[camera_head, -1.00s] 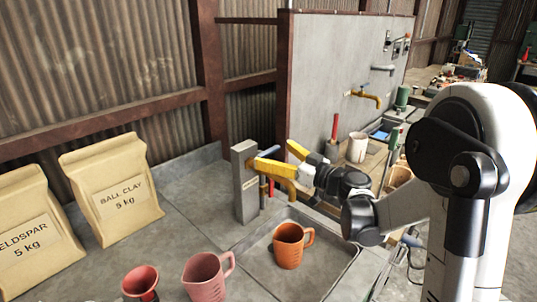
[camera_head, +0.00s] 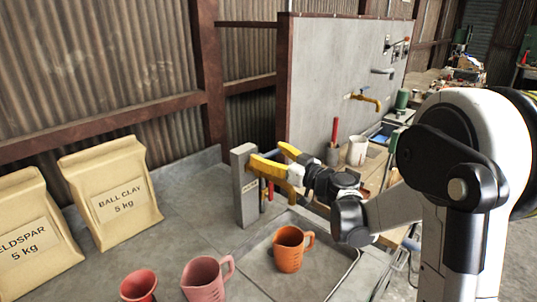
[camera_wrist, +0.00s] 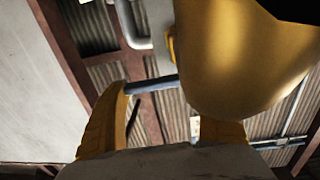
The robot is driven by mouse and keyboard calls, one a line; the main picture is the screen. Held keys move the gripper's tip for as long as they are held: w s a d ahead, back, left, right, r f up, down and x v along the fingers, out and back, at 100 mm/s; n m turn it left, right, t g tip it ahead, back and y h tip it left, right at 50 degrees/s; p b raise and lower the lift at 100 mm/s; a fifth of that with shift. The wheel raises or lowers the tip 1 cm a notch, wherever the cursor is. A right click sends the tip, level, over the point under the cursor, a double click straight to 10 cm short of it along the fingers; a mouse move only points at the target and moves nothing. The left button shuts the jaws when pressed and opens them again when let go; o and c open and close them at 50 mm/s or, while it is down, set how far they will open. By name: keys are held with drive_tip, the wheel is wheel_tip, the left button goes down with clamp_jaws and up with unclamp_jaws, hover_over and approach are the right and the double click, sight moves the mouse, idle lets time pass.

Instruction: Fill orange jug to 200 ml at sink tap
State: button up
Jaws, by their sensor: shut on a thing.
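The orange jug (camera_head: 290,250) stands upright in the shallow grey sink (camera_head: 325,262), its handle to the right. Its inside and fill level cannot be read, and no water stream shows. The tap's grey post (camera_head: 244,187) stands behind the jug. My yellow-fingered gripper (camera_head: 276,166) is at the tap, above the jug, shut on the tap lever. In the wrist view, the blue-grey lever (camera_wrist: 155,84) runs from my left finger toward the large brass tap body (camera_wrist: 235,55). The fingers hide the exact contact and much of the tap in the head view.
A pink jug (camera_head: 205,280) and a red vessel (camera_head: 139,285) stand left of the sink. A white mug (camera_head: 357,150) and tools are beyond my wrist. Bare counter (camera_head: 190,225) lies between.

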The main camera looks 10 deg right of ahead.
drive_tip(key=shift+s+d+m+t+h, duration=0.15)
drive_tip(key=shift+m+t+h, duration=0.15)
drive_tip(key=shift+m+h, duration=0.35)
drive_tip(key=shift+s+m+t+h, duration=0.2)
drive_tip(key=shift+m+t+h, duration=0.15)
drive_tip(key=shift+h, duration=0.55)
drive_tip(key=shift+s+d+m+t+h, duration=0.15)
drive_tip(key=shift+m+t+h, duration=0.1)
drive_tip(key=shift+m+h, duration=0.45)
drive_tip(key=shift+a, duration=0.1)
drive_tip(key=o, duration=1.4)
drive_tip(key=shift+c, duration=0.2)
drive_tip(key=v, duration=1.2)
